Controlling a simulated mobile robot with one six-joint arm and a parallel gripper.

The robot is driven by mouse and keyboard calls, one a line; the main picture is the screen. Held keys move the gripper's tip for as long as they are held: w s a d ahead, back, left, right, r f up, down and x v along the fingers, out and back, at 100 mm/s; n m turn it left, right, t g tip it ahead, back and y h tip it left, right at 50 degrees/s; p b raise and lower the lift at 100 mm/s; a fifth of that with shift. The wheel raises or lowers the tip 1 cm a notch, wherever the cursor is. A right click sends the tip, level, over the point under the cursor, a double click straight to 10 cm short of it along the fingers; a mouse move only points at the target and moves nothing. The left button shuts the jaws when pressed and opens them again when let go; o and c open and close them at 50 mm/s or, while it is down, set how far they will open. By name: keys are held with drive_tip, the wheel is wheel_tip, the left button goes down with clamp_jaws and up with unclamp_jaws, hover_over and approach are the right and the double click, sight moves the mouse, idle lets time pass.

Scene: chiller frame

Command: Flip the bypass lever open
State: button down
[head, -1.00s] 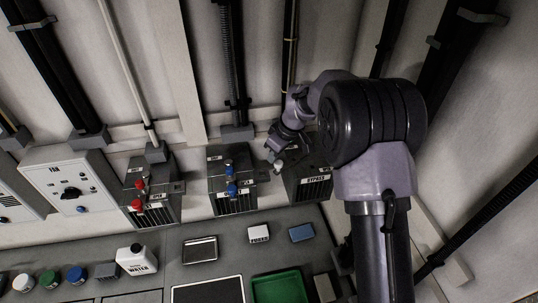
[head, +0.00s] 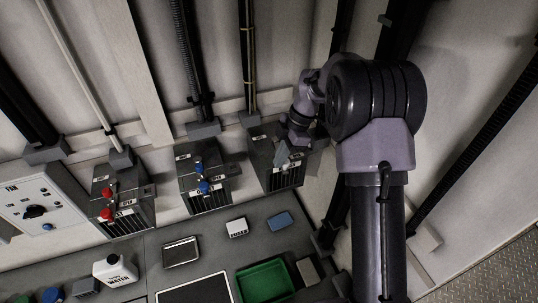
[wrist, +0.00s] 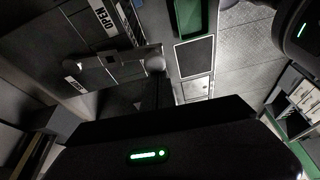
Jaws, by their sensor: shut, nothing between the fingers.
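The bypass unit (head: 268,172) is a dark grey box with a labelled, slatted front, right of centre in the head view. In the wrist view, the lever (wrist: 115,60) shows as a pale bar with a round knob (wrist: 155,63) at its right end. A white OPEN label (wrist: 103,17) lies on the box beyond the bar. My gripper (head: 283,158) is over the top of the unit, shut and empty. In the wrist view its dark fingers (wrist: 157,92) point at the knob, close to it. I cannot tell whether they touch.
A unit with blue knobs (head: 203,180) stands left of the bypass unit, and one with red knobs (head: 122,205) further left. Pipes rise behind them. The bench in front holds a green tray (head: 264,281), a blue block (head: 280,221), a fuse box (head: 237,228) and a water bottle (head: 114,269).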

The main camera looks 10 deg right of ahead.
drive_tip(key=shift+d, duration=1.2)
drive_tip(key=shift+d, duration=0.1)
drive_tip(key=shift+a, duration=0.55)
wheel_tip(320, 180, up, 10)
drive_tip(key=p, duration=0.1)
drive_tip(key=shift+d, duration=0.15)
drive_tip(key=shift+s, duration=0.15)
